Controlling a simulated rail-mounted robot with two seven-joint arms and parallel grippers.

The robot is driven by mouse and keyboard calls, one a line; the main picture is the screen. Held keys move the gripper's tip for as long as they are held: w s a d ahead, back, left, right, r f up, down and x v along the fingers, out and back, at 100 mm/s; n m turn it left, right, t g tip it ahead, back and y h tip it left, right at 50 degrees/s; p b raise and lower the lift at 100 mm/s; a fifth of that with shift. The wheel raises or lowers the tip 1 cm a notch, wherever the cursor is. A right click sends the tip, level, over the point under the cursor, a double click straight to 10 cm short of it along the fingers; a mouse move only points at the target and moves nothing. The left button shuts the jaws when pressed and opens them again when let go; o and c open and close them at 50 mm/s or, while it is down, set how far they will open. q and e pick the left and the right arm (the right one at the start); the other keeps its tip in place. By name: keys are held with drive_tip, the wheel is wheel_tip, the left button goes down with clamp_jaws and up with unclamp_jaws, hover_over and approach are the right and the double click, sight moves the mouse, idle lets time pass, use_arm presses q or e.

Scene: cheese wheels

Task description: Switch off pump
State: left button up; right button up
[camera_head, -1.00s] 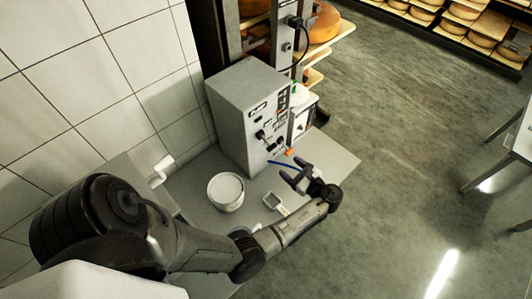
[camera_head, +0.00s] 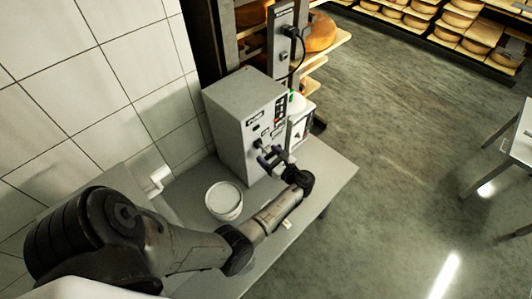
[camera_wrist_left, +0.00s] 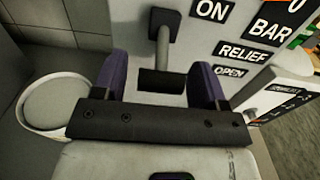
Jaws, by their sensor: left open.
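The pump control box (camera_head: 240,122) is a grey cabinet standing on the grey table. Its front panel carries black labels, and in the left wrist view ON, BAR, RELIEF and OPEN can be read on the panel (camera_wrist_left: 215,45). A black lever switch with a grey stem (camera_wrist_left: 162,45) sticks out of the panel. My left gripper (camera_head: 274,155) is close in front of the panel. In the left wrist view its two purple-padded fingers (camera_wrist_left: 162,82) are open, one on each side of the lever's end. Contact cannot be told. My right gripper is out of view.
A white round tub (camera_head: 224,200) stands on the table (camera_head: 335,180) left of my left forearm. A smaller white unit (camera_head: 300,125) adjoins the box's right side. Shelves with cheese wheels (camera_head: 318,32) stand behind. A tiled wall (camera_head: 100,80) bounds the left.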

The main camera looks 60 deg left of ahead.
use_arm(q)
drive_tip(key=shift+x, duration=0.8)
drive_tip(key=shift+c, duration=0.3)
drive_tip(key=c, duration=0.9)
drive_tip(key=shift+o, duration=0.2)
drive_tip(key=shift+a+f+y+b, duration=0.2)
drive_tip(key=shift+f+y+b, duration=0.25)
drive_tip(key=shift+y+b, duration=0.25)
drive_tip(key=shift+g+y, duration=0.3)
drive_tip(key=shift+s+r, duration=0.1)
drive_tip(key=o, duration=0.9)
